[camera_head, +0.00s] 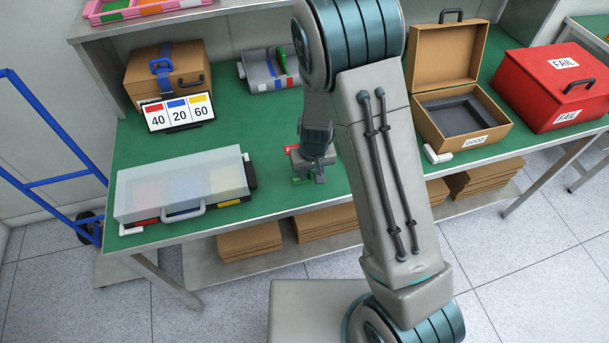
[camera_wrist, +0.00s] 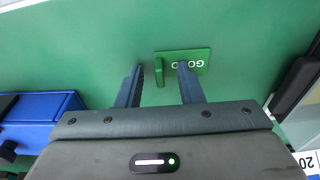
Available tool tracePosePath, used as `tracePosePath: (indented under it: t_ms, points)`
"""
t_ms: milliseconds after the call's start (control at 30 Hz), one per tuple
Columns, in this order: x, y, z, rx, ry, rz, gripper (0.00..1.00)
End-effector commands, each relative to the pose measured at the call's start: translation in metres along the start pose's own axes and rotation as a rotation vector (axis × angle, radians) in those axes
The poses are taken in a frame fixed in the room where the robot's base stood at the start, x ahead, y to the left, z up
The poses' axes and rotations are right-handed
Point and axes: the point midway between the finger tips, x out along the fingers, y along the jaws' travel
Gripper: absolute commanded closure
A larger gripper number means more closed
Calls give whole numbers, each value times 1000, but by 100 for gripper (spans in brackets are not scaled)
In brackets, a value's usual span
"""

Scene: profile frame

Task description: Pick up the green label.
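The green label (camera_wrist: 201,57) shows in the wrist view as a flat green plate with white lettering, partly hidden, and a raised tab at its left end. It lies on the green tabletop. In the head view, the label (camera_head: 301,181) is a small green patch by the table's front edge, partly covered by my gripper (camera_head: 314,172). In the wrist view, my gripper (camera_wrist: 161,70) is open, with one finger left of the tab and the other over the lettering. The tab shows between the fingers. I cannot tell whether the fingers touch it.
A clear-lidded case (camera_head: 182,190) stands left on the table (camera_head: 270,207). A small red thing (camera_head: 290,149) is just behind my gripper. An open brown case (camera_head: 458,112) and a red FAIL box (camera_head: 548,87) stand right. A number sign (camera_head: 180,112) stands back left.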

Motion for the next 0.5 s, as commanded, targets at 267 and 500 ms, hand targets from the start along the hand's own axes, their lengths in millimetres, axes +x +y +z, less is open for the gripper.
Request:
tracePosePath:
  t_ms: [267, 500]
  points:
    - [0, 0, 0, 0, 1, 0, 83]
    - [0, 0, 0, 0, 1, 0, 100]
